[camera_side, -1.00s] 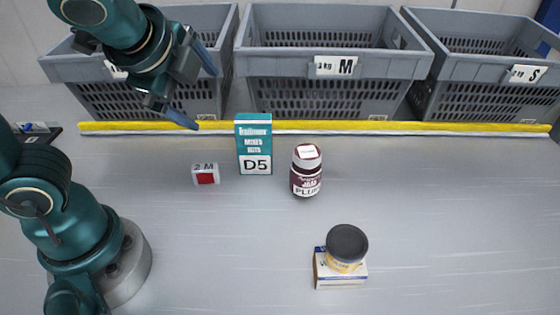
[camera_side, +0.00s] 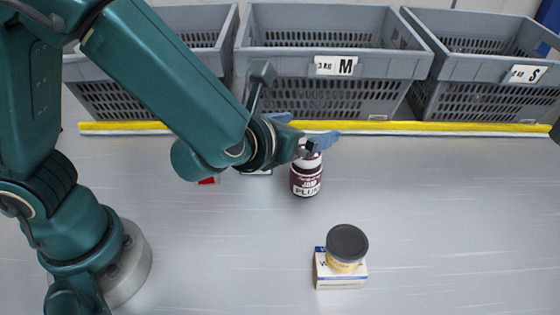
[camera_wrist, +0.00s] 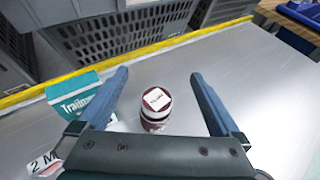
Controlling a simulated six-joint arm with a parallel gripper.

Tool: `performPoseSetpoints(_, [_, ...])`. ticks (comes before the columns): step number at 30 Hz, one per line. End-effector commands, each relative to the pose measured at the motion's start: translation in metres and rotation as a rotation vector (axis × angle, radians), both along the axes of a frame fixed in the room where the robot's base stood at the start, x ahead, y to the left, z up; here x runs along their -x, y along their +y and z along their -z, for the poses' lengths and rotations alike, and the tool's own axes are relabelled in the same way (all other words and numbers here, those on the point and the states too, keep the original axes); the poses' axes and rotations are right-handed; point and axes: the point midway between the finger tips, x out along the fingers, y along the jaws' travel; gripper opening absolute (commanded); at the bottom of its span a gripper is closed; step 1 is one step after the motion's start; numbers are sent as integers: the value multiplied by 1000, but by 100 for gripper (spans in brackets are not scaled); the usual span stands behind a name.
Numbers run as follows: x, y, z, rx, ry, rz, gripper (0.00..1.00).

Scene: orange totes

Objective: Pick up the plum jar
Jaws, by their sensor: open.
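In the wrist view the jar (camera_wrist: 156,117) shows between the two blue fingers of my gripper (camera_wrist: 158,80), with a gap on each side. The fingers are open and hold nothing.
A teal box (camera_wrist: 80,97) stands just left of the left finger, with a small "2 M" box (camera_wrist: 45,163) near it. A dark-lidded jar (camera_side: 346,245) sits on a white box (camera_side: 340,276) in front. Grey totes (camera_side: 335,88) line the back behind a yellow strip (camera_side: 430,127).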

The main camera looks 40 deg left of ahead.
Motion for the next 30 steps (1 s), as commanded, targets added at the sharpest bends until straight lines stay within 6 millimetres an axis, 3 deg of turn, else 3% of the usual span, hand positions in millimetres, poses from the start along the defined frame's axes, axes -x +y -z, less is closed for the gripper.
performPoseSetpoints(3, [1,1,34,-14,10,3,100])
performPoseSetpoints(10, [1,0,80,-5,4,1,100])
performPoseSetpoints(17, [-2,1,96,4,-1,-3,100])
performPoseSetpoints(30, [-43,9,113,4,-1,-4,100])
